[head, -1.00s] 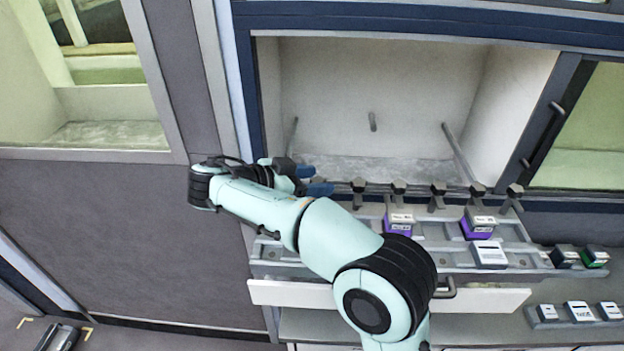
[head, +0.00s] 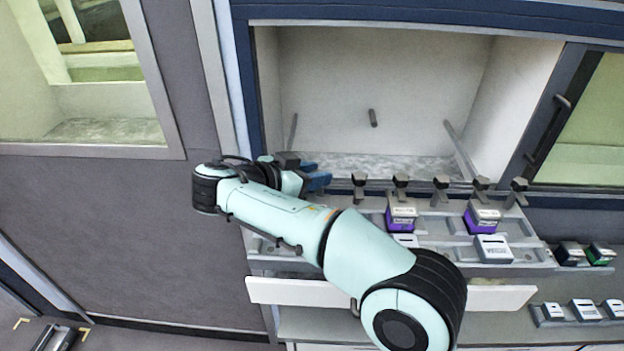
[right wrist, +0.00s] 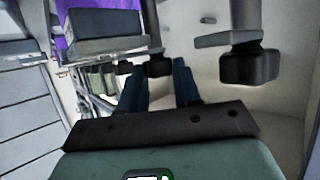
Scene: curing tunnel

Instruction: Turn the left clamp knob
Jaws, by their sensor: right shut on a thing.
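My right gripper (head: 316,176) reaches in from the left at the front edge of the open chamber. Its blue fingers are shut at the left end of a row of dark clamp knobs. In the right wrist view, the left clamp knob (right wrist: 158,66) shows as a dark block between the two fingertips (right wrist: 158,82). In the head view the fingers hide it. Another dark knob (head: 359,180) stands just right of the fingers, with several more further right. My left gripper is not in view.
A grey tray rack (head: 432,226) under the knobs holds purple-based boxes (head: 401,212) and a grey-white box (head: 493,249). A white drawer front (head: 290,291) sits below. The open chamber (head: 372,80) is behind, with thin rods inside. More small boxes (head: 585,311) stand at right.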

